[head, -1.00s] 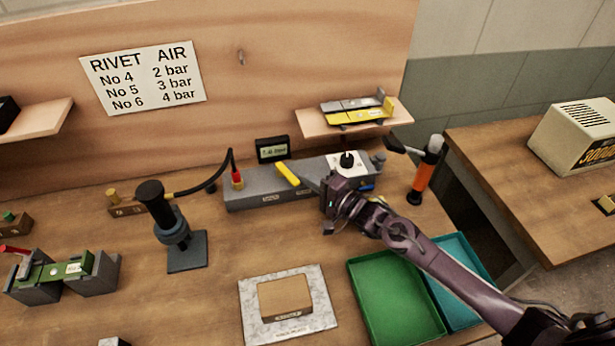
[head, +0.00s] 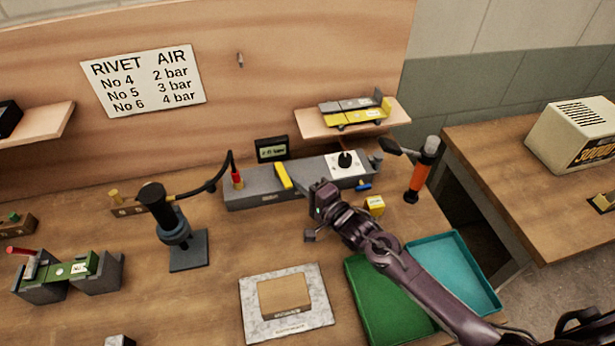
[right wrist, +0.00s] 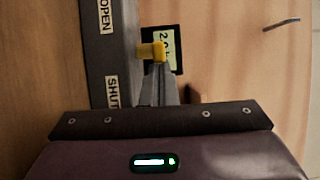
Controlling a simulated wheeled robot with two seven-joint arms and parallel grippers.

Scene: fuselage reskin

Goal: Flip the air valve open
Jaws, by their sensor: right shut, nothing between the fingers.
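The air valve is a grey block (head: 250,187) at the back of the bench with a yellow lever (head: 284,176) on it. In the right wrist view the yellow lever (right wrist: 152,51) stands between the OPEN label (right wrist: 107,14) and the SHUT label (right wrist: 112,96). My right gripper (head: 301,186) is shut and empty, just right of the lever. In the right wrist view its closed fingertips (right wrist: 159,72) are at the lever's SHUT side, seemingly touching it. My left gripper is out of view.
A small display (head: 272,149) behind the block reads about 2.0 in the wrist view. A black knob (head: 345,160) sits on a white plate to the right. An orange-handled tool (head: 418,178) stands farther right. Green (head: 372,300) and teal (head: 455,268) trays lie under my right arm.

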